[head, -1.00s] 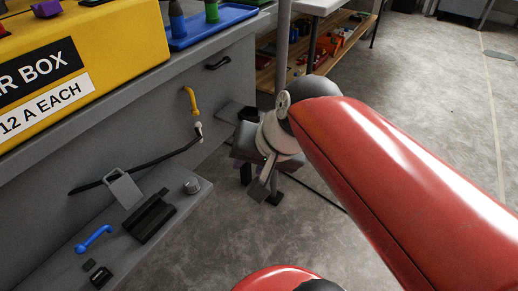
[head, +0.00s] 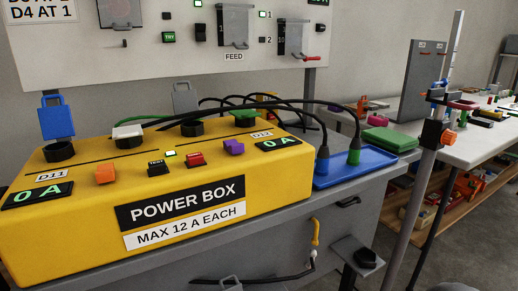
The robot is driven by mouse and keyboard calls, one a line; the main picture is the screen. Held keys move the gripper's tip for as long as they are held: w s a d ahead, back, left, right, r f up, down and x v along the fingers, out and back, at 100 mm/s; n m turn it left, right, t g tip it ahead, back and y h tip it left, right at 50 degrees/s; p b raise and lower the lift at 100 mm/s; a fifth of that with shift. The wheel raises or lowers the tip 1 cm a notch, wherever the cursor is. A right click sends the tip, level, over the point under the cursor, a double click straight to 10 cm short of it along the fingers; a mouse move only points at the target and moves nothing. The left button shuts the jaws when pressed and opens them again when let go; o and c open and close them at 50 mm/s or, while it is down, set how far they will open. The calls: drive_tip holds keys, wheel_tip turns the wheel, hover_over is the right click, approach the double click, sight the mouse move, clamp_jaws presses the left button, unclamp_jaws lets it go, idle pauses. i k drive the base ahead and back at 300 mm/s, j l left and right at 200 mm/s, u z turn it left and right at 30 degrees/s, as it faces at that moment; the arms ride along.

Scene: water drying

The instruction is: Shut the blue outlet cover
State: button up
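The blue outlet cover (head: 57,115) stands raised, upright behind the leftmost outlet (head: 59,151) on top of the yellow power box (head: 70,219). That outlet's dark round socket is uncovered, with no plug in it. My gripper is not in view now.
A white cover (head: 128,131) lies low over the second outlet. A grey cover (head: 185,97) stands raised behind the third. A green cover (head: 243,117) lies low at the right. Black cables arch over the box's right part to plugs on a blue tray (head: 380,160). A grey post (head: 412,205) stands right.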

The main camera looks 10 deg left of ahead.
sight(56, 122)
drive_tip(key=u, duration=1.9)
